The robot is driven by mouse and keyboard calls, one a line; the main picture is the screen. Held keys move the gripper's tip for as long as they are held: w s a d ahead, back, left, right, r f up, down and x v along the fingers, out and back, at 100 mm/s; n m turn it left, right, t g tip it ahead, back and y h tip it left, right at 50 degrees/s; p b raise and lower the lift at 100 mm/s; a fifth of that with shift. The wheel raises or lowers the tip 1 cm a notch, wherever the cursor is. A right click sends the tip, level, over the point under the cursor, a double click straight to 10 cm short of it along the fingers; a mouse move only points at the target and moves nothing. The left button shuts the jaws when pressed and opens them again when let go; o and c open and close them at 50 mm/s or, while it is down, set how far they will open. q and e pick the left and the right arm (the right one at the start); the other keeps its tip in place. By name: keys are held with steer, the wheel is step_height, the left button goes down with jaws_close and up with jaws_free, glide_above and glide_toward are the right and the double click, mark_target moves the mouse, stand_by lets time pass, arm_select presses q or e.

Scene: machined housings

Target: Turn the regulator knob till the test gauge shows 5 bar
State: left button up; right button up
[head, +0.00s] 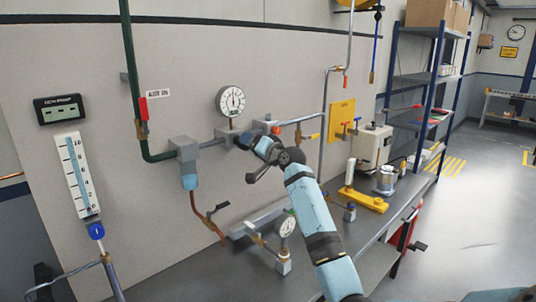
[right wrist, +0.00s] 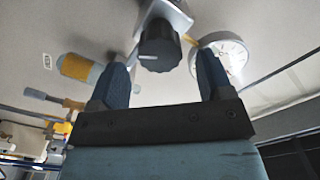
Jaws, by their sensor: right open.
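In the right wrist view a ribbed black regulator knob (right wrist: 159,48) sits on a grey metal body, between and beyond the fingertips of my right gripper (right wrist: 162,76). The fingers are apart and do not visibly touch it. In the head view my right gripper (head: 252,160) is at the wall pipework, and the knob cannot be made out behind it. A white round gauge (head: 231,101) is on the wall pipe above it; a second gauge (head: 286,226) stands low by the bench. Their readings are too small to tell. My left gripper is not in view.
A green pipe (head: 129,75) with a red-handled valve runs down at the left, near a flow tube (head: 77,175). A yellow plate (head: 341,121) and a bench (head: 395,215) with equipment are to the right. A yellow cylinder (right wrist: 77,66) is beside the fingers.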

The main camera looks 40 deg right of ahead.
steer(key=s+b, duration=0.1)
steer(key=s, duration=0.7)
steer(key=shift+s+d, duration=0.35)
steer(key=shift+s, duration=0.05)
steer(key=s+a+f+n+g+p, duration=0.1)
steer(key=s+a+f+n, duration=0.15)
steer(key=a+f, duration=0.45)
steer(key=s+a+f+n+g+p, duration=0.1)
steer(key=s+a+f+g, duration=0.2)
steer(key=f, duration=0.8)
steer(key=s+a+f+n, duration=0.2)
steer(key=s+a+f, duration=0.2)
steer(key=f, duration=0.5)
steer(key=s+a+f+n+g, duration=0.1)
steer(key=s+a+f, duration=0.4)
steer(key=s, duration=0.3)
steer(key=s+a+f+n+g+y+p, duration=0.1)
steer(key=s+a+f+n, duration=0.1)
steer(key=s+a+f, duration=0.3)
steer(key=s+a+f+n+g+y+p, duration=0.1)
steer(key=s+a+f, duration=0.4)
steer(key=s, duration=0.8)
steer(key=a+n, duration=0.1)
steer(key=a, duration=0.1)
steer(key=shift+s+a, duration=0.15)
steer(key=shift+a, duration=0.2)
